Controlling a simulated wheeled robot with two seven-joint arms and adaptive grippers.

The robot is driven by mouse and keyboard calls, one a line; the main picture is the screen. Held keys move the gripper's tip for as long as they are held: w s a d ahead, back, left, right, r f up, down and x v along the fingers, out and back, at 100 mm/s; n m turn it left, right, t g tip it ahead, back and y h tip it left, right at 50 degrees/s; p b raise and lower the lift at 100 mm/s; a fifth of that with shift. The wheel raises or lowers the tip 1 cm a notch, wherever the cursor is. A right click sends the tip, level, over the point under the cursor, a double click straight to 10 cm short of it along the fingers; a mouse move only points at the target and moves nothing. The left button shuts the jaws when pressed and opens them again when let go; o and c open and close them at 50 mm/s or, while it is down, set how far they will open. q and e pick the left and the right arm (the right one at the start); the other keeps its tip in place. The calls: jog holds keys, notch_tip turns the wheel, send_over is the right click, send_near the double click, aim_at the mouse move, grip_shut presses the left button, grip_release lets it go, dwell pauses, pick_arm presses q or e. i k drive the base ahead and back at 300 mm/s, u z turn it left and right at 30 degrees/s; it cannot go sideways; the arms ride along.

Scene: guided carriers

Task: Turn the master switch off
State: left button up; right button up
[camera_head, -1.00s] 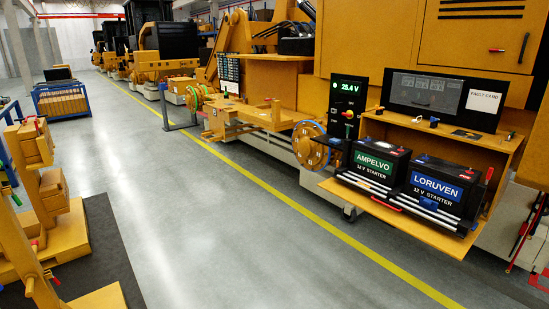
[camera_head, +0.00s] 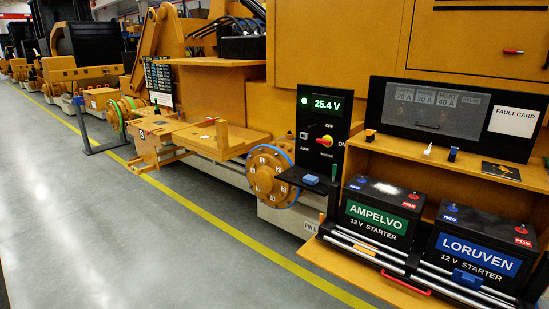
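The master switch (camera_head: 325,141) is a red rotary knob on a yellow base. It sits on the upright black panel (camera_head: 316,168), right of centre, with an OFF label above it and an ON label at its right. The knob looks turned sideways, toward ON. A green-lit display (camera_head: 327,104) above it reads 25.4 V, and a round green lamp glows beside the display. Neither of my grippers shows in this view.
Two batteries, AMPELVO (camera_head: 379,212) and LORUVEN (camera_head: 478,250), stand in the open orange compartment at the right. A small black shelf with a blue item (camera_head: 311,180) juts out below the switch panel. Clear grey floor (camera_head: 110,230) lies at the left.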

aim_at(327, 141)
jog(key=z, duration=0.65)
jog(key=i, duration=1.6)
jog(key=z, duration=0.7)
